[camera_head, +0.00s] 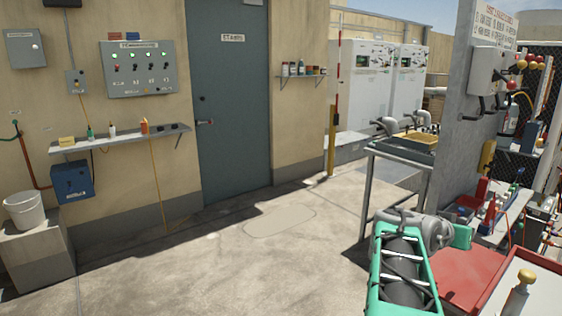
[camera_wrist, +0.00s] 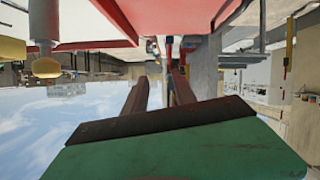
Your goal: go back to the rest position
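My gripper shows in the wrist view (camera_wrist: 161,82) as two dark red-brown fingers beyond its green body. The fingers stand apart with a gap between them, and nothing is held in it. In the head view my green arm reaches in from the lower right, over the red surface (camera_head: 468,275) and beside the grey upright panel. The fingertips cannot be made out there. The wrist picture is upside down, with sky at the bottom and the red surface at the top.
A red-edged cart top (camera_head: 528,290) with a yellow-knobbed post (camera_head: 520,290) is close at the lower right. The grey panel (camera_head: 455,130) stands just behind my arm. A metal stand (camera_head: 400,155) holds a yellow tray (camera_head: 415,139). The concrete floor (camera_head: 240,260) at left is clear.

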